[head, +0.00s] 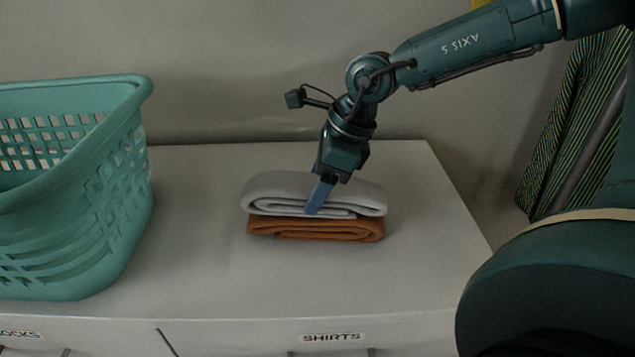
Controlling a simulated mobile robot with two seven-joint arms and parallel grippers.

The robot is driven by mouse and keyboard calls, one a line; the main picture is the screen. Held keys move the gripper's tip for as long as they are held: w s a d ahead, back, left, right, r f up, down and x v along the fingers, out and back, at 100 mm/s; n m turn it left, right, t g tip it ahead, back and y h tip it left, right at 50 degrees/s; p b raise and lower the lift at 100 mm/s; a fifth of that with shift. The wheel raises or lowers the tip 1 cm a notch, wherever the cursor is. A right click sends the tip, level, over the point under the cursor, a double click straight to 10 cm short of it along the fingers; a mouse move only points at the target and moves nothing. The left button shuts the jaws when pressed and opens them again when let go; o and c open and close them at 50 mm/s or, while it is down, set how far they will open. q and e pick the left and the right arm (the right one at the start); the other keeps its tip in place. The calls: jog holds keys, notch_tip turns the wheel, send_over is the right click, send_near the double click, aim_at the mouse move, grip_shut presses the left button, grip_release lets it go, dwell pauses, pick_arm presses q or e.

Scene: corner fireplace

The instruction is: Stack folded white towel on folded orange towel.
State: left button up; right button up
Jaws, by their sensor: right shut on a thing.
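The folded white towel (270,190) lies on top of the folded orange towel (315,229) near the middle of the dresser top. Their edges are roughly lined up, and I see no clear gap between them. My right gripper (318,200) comes down from above and is shut on the white towel, with one blue finger showing against its front folds. The other finger is hidden. My left gripper is not in view.
A teal laundry basket (110,210) stands at the left of the white dresser top (210,270). The dresser top is clear around the towels. A wall is close behind. A green striped cloth (575,120) hangs at the right.

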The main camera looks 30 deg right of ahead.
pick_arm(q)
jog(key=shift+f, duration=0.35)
pick_arm(e)
jog(key=shift+f, duration=0.2)
jog(key=o, duration=1.2)
jog(key=v, duration=0.7)
jog(key=shift+r+p, duration=0.25)
jog(key=shift+p, duration=0.15)
pick_arm(q)
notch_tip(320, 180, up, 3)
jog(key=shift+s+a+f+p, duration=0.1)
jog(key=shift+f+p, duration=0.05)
jog(key=shift+p, duration=0.2)
pick_arm(e)
jog(key=v, duration=0.5)
jog(key=shift+s+d+r, duration=0.15)
jog(key=shift+s+r, duration=0.05)
jog(key=shift+r, duration=0.1)
